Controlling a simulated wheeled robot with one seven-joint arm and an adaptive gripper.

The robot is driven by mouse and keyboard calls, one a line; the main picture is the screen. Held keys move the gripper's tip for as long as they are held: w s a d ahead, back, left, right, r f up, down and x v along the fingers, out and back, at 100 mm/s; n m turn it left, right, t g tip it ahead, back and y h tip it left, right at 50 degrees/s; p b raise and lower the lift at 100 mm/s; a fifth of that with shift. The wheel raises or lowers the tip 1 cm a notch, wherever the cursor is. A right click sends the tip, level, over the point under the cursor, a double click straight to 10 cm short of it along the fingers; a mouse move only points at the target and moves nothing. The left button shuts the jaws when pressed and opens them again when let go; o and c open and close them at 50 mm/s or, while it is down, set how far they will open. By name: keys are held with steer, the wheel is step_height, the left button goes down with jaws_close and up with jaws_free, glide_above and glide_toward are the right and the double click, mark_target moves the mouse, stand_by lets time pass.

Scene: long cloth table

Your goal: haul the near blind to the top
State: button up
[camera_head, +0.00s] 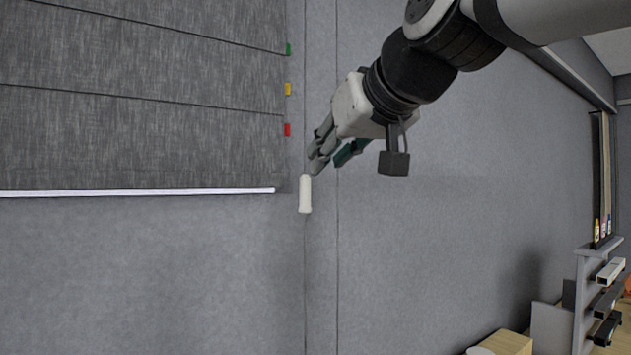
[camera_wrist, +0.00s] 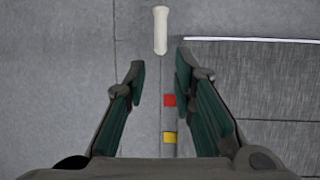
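The near blind (camera_head: 140,110) is dark grey cloth at the upper left of the head view, partly lowered, with a white bottom bar (camera_head: 140,192). A white pull knob (camera_head: 305,194) hangs on a thin cord right of the bar's end. My gripper (camera_head: 318,163) is just above the knob in the head view. In the wrist view my gripper (camera_wrist: 160,72) is open, with nothing held. The knob (camera_wrist: 160,30) lies beyond the fingertips, centred between them. The blind (camera_wrist: 270,85) shows at the right there. I cannot tell whether a finger touches the cord.
Green (camera_head: 288,49), yellow (camera_head: 287,88) and red (camera_head: 287,129) markers line the wall beside the blind's right edge. Another blind (camera_head: 605,170) and a shelf unit (camera_head: 583,300) stand at the far right. A wooden box (camera_head: 507,343) is low down. The wall below the knob is clear.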

mark_target(307, 181)
steer(key=p+x, duration=0.1)
steer(key=x, duration=1)
steer(key=shift+a+f, duration=0.1)
steer(key=shift+f, duration=0.05)
jaws_close()
